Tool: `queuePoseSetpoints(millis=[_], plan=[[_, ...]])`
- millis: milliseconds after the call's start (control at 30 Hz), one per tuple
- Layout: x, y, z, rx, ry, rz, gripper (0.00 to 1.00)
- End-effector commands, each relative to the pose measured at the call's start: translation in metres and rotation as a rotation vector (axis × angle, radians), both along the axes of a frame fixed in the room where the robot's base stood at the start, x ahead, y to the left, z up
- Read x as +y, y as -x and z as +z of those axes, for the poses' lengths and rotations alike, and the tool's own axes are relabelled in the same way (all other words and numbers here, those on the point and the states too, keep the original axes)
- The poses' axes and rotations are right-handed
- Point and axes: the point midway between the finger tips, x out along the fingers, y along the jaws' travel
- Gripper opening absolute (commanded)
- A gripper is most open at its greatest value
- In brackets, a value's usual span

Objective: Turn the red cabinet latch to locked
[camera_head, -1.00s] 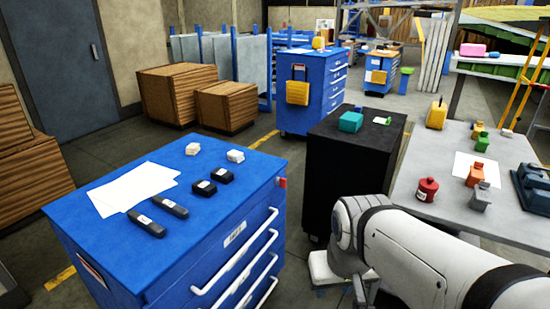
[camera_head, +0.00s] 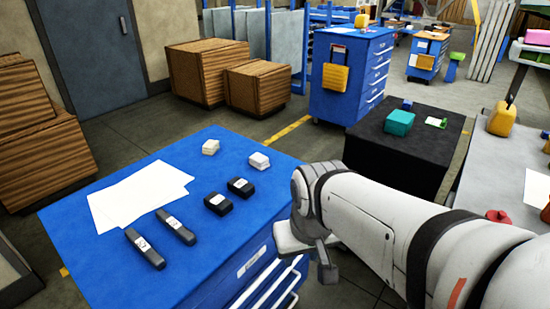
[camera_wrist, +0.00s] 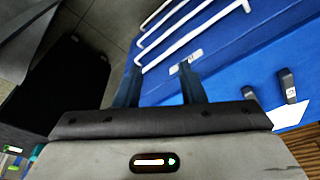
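The blue cabinet (camera_head: 215,172) stands at the front left in the head view, with white drawer handles on its front. Its front also fills the upper right of the wrist view (camera_wrist: 235,75). The red latch, near the cabinet's right top corner in the earlier head frame, shows in neither view now; my arm covers that area in the head view. My gripper (camera_wrist: 160,92) is open in the wrist view, its two fingers apart with nothing seen between them but the cabinet front. A white label (camera_wrist: 187,62) shows just past the right finger.
Papers (camera_head: 140,195), dark handheld items (camera_head: 145,249), small black boxes (camera_head: 218,204) and pale blocks (camera_head: 259,161) lie on the cabinet top. A black cabinet (camera_head: 405,155) stands to the right, a grey table (camera_head: 490,165) beyond. Wooden crates (camera_head: 207,70) stand behind.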

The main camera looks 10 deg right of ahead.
Motion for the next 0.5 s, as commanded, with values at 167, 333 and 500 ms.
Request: queuePoseSetpoints(millis=[167, 333, 500], plan=[[0.000, 0.000, -0.001, 0.002, -0.002, -0.003, 0.36], [0.015, -0.010, -0.022, 0.061, -0.090, -0.133, 0.36], [0.025, -0.046, -0.066, 0.217, -0.362, -0.485, 0.36]])
